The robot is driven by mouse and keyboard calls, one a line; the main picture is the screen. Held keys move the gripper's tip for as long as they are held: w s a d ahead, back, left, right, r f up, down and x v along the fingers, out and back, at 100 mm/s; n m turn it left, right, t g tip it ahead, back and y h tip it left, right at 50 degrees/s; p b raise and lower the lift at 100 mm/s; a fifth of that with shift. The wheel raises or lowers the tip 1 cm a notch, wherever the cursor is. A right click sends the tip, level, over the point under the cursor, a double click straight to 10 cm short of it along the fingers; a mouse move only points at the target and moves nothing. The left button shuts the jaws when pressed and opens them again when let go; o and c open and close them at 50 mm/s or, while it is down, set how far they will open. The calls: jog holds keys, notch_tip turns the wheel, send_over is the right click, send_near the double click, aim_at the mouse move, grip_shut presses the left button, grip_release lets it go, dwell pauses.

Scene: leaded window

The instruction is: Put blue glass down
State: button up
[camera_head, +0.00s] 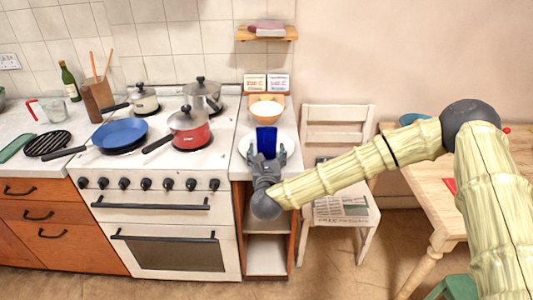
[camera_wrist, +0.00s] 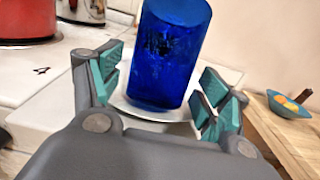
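The blue glass (camera_head: 266,139) stands upright on a white plate (camera_head: 285,140) on the narrow white counter right of the stove. In the wrist view the glass (camera_wrist: 168,50) fills the middle, with the plate's rim (camera_wrist: 125,106) under it. My gripper (camera_head: 265,157) is at the front edge of the plate. Its teal-padded fingers (camera_wrist: 160,95) are spread on either side of the glass's lower part, with no clear contact. The glass's base seems to rest on the plate. My gripper hides the front of the plate in the head view.
A bowl (camera_head: 267,109) and two small boxes (camera_head: 267,82) stand behind the plate. The stove with a red pot (camera_head: 189,131) is to the left. A white chair (camera_head: 338,150) and a wooden table (camera_head: 432,180) are to the right. A shelf (camera_head: 266,34) hangs above.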

jog(key=shift+r, duration=0.1)
jog(key=shift+r+p, duration=0.2)
jog(key=shift+p, duration=0.15)
jog(key=s+b, duration=0.3)
jog(key=s, duration=0.9)
jog(key=shift+b, duration=0.3)
jog(key=shift+f, duration=0.1)
